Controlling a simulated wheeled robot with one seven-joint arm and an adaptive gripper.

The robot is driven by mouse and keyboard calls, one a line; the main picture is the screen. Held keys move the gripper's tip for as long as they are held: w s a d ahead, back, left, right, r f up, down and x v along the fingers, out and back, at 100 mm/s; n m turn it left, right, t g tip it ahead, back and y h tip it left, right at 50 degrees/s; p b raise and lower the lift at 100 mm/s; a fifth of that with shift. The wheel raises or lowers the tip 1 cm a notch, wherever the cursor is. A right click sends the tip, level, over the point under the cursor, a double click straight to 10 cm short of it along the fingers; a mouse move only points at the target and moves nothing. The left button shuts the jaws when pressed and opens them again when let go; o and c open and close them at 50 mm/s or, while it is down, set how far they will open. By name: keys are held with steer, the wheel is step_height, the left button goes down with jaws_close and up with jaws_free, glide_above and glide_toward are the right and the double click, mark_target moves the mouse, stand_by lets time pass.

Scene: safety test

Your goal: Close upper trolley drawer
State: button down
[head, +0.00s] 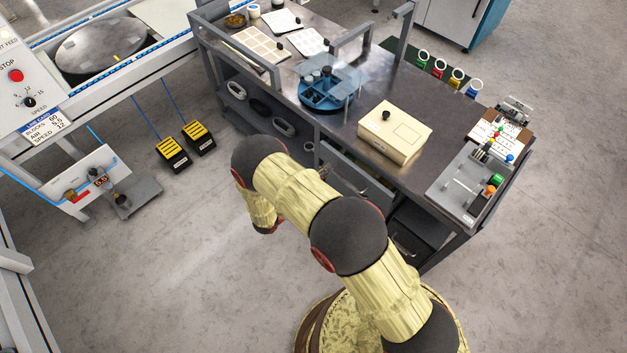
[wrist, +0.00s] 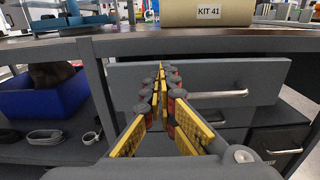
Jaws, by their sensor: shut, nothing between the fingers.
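The upper drawer (wrist: 205,82) is a grey front panel with a silver bar handle (wrist: 228,94), under the trolley top (wrist: 190,42) in the wrist view. A narrow dark gap shows between its upper edge and the trolley top; it seems to stand out somewhat, but how far I cannot tell. My gripper (wrist: 161,72) is shut and empty, its yellow-padded fingers pointing at the drawer front, left of the handle. I cannot tell whether the tips touch it.
A lower drawer (wrist: 281,140) with its own handle is at the lower right. A blue bin (wrist: 42,93) stands on the left shelf. A cream box (head: 396,134) and a blue round organizer (head: 328,88) stand on the trolley.

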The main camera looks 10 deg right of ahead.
mark_target(339, 157)
steer(key=shift+b+x, duration=0.65)
steer(key=shift+x, duration=1.75)
steer(key=shift+x, duration=1.4)
steer(key=shift+s, duration=0.1)
